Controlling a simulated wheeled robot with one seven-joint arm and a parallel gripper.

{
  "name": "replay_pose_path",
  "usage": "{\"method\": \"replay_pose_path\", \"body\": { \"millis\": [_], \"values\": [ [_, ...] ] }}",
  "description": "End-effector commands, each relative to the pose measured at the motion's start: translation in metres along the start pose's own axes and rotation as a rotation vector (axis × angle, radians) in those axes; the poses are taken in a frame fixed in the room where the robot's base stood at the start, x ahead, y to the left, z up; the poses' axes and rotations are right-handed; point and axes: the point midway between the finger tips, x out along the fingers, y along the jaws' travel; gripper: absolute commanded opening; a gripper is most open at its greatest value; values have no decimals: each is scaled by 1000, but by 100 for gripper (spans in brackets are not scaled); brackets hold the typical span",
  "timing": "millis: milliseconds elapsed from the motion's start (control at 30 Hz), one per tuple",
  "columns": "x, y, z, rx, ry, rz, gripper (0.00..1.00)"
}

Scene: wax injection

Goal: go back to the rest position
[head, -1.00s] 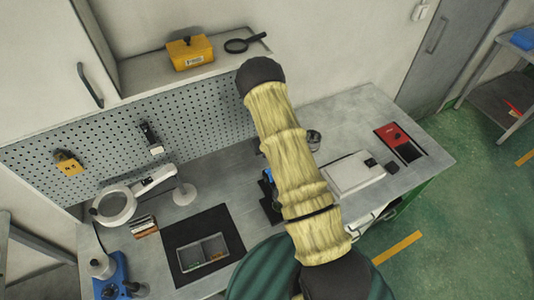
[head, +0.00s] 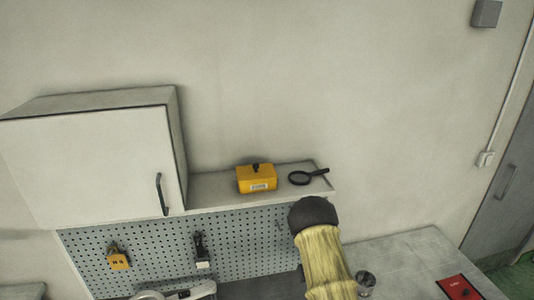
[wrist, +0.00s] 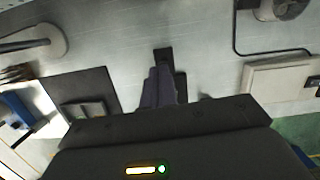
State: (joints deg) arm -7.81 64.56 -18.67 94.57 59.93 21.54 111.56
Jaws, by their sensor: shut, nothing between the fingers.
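My gripper (wrist: 158,78) shows in the wrist view, its fingers together with nothing between them. It points at the grey worktable (wrist: 120,30), above a dark object (wrist: 163,55) partly hidden behind the fingers. I cannot tell the height of the gap. In the head view my arm in its pale yellow sleeve rises from the bottom edge, in front of the table's back part. The gripper itself is not in the head view.
A yellow box (head: 256,179) and a magnifying glass (head: 301,178) sit on the shelf (head: 213,191) beside the wall cabinet (head: 85,165). Below is a pegboard (head: 160,250). A red device (head: 459,288) is on the table at right. In the wrist view, a dark mat (wrist: 85,85) holds a tray (wrist: 84,110).

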Motion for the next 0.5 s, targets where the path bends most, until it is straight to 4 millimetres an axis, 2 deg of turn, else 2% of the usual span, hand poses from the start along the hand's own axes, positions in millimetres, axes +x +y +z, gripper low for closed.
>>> {"method": "replay_pose_path", "body": {
  "millis": [267,500],
  "values": [
    [-43,18,-21,-510,-8,31,0],
    [-86,39,-56,-1072,-25,46,0]
  ]
}}
